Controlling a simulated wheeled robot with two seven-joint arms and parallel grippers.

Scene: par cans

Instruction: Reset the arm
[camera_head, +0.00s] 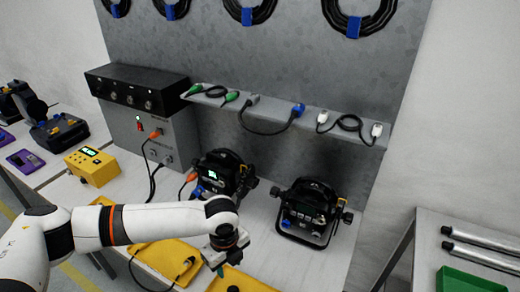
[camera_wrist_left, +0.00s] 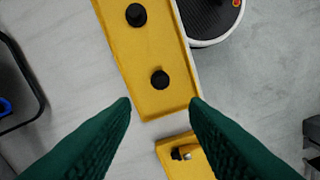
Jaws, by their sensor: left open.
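My left arm reaches in from the left in the head view. Its gripper (camera_head: 221,266) hangs pointing down over the front of the bench, above the yellow trays. In the left wrist view the two dark green fingers (camera_wrist_left: 160,104) are spread apart with nothing between them. Below them is a yellow tray (camera_wrist_left: 122,50) with two black round pieces on it, and part of a second yellow tray (camera_wrist_left: 190,143) with a small connector. My right gripper is not in view.
Two black par cans (camera_head: 224,175) (camera_head: 311,208) stand on the bench behind the gripper. A grey box (camera_head: 150,130), a yellow tester (camera_head: 93,167) and a cable shelf (camera_head: 340,130) are farther back. A side table with a green bin (camera_head: 470,281) stands at right.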

